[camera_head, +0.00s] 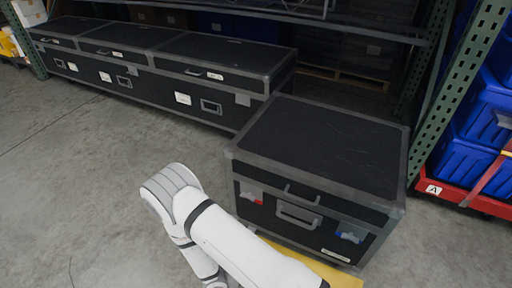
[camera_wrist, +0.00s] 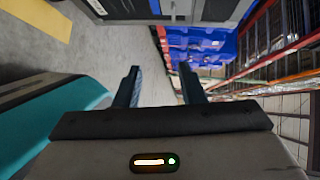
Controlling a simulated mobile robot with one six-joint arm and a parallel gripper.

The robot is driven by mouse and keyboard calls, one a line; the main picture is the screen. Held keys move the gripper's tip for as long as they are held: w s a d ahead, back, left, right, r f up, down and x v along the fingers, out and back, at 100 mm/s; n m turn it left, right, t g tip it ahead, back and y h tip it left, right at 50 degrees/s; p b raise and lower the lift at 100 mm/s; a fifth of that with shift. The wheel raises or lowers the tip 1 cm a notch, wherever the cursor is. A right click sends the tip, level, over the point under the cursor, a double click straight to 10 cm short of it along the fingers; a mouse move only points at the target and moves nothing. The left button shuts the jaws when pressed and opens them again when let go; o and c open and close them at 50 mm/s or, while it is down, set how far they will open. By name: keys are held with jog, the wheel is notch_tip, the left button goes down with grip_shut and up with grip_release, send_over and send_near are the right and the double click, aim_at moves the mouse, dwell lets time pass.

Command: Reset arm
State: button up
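In the wrist view my gripper (camera_wrist: 160,86) shows two dark fingers standing apart, with nothing between them. It is open and empty, and the blue totes (camera_wrist: 197,42) show beyond it. In the head view my white arm is folded at the bottom centre, in front of the black case (camera_head: 318,147). The gripper itself cannot be made out in the head view.
The black case stands on a yellow floor marking (camera_head: 332,274). A long row of black cases (camera_head: 150,62) lies behind, under a rack. Strapped blue totes (camera_head: 470,143) sit on a red base (camera_head: 460,193) at right, beside a green post (camera_head: 452,85). Floor (camera_head: 75,190) at left is clear.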

jog(key=d+r+n+y+p, duration=0.2)
jog(key=r+n+y+p, duration=0.3)
jog(key=r+n, duration=0.5)
jog(key=s+d+r+n+g+y+p, duration=0.1)
jog(key=d+r+n+y+p, duration=0.2)
jog(key=r, duration=2.5)
jog(key=d+r+n+y+p, duration=0.2)
jog(key=r+n+y+p, duration=0.5)
jog(key=r+n, duration=1.2)
jog(key=shift+s+d+r+g+y+p, duration=0.2)
jog(key=shift+s+d+g+y+p, duration=0.15)
jog(key=shift+p, duration=2.05)
jog(key=shift+a, duration=0.1)
